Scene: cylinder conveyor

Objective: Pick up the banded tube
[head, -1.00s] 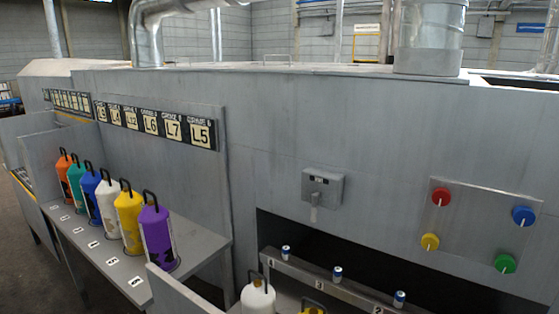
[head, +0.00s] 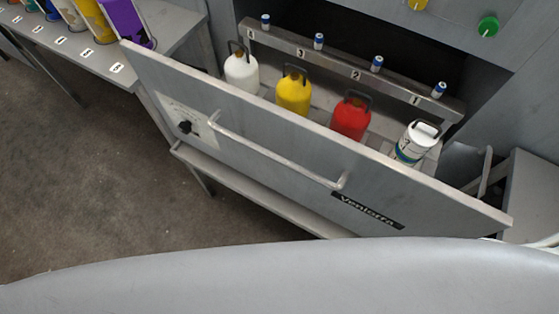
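The banded tube (head: 409,146) is most likely the white cylinder with blue and dark bands and a handle on top. It stands, slightly tilted in the picture, at the right end of a row inside the open bay, by the label 1. Its lower part is hidden behind the panel (head: 280,140). To its left stand a red cylinder (head: 351,117), a yellow cylinder (head: 294,93) and a white cylinder (head: 241,69). Neither of my grippers is in view.
The grey panel with a long handle (head: 270,150) stands between me and the cylinders. A numbered rail (head: 340,66) with small blue-and-white tubes runs behind them. A shelf (head: 110,60) with coloured cylinders is at upper left. Bare floor (head: 90,190) lies at lower left.

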